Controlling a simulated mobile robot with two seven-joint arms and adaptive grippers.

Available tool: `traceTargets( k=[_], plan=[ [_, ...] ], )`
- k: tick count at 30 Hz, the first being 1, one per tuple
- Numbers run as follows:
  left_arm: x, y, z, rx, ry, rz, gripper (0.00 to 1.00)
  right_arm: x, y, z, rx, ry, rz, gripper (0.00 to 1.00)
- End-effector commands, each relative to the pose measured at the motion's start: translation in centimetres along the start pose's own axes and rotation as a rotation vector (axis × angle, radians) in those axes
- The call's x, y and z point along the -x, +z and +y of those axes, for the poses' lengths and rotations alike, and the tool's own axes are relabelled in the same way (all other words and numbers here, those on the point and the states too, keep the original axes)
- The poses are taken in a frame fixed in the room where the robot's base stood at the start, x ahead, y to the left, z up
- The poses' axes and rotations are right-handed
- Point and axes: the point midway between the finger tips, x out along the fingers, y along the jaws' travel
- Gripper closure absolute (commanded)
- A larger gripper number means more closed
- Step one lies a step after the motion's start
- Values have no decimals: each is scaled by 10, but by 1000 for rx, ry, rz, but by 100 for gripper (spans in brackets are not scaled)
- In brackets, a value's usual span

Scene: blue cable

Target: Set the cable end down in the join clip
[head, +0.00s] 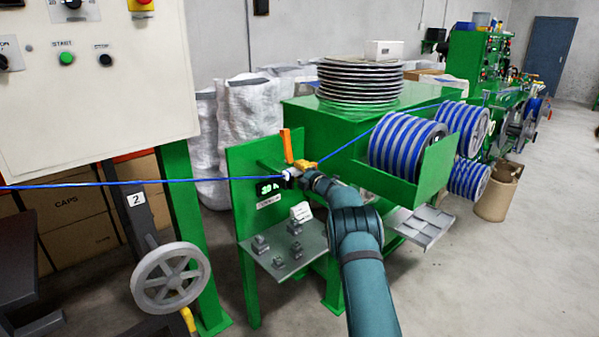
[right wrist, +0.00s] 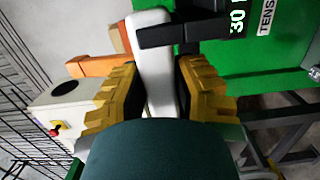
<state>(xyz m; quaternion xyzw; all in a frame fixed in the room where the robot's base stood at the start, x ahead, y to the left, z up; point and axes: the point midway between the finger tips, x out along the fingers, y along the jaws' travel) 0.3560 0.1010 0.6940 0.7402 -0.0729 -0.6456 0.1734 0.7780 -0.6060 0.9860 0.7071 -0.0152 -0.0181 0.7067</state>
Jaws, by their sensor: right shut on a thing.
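The blue cable (head: 120,184) runs taut from the left edge to the green station, where it meets a small white piece (head: 286,174). Another blue length (head: 350,145) runs from there to the upper right. In the right wrist view my right gripper (right wrist: 157,85), with yellow fingers and dark pads, is shut on a white rounded piece (right wrist: 155,55), which I take as the cable end. In the head view this gripper (head: 296,174) is small and partly hidden. Dark brackets (right wrist: 190,32) lie against the white piece; I cannot tell if they are the join clip. My left gripper is out of view.
An orange lever (head: 287,146) stands upright just above the gripper; orange parts (right wrist: 92,66) show beside the fingers. A shelf (head: 272,262) with small grey blocks lies below. Blue-striped spools (head: 408,145) are to the right. A handwheel (head: 172,278) is at lower left.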

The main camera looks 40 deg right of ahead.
Motion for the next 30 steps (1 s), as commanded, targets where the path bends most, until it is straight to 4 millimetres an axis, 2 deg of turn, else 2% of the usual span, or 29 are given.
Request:
traceTargets(
  k=[18,19,21,30],
  plan=[
    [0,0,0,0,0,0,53,0,0,-7,1,0,0,100],
    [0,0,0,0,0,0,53,0,0,-7,1,0,0,62],
    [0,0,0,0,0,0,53,0,0,-7,1,0,0,42],
    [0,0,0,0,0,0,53,0,0,-7,0,-1,0,42]
  ],
)
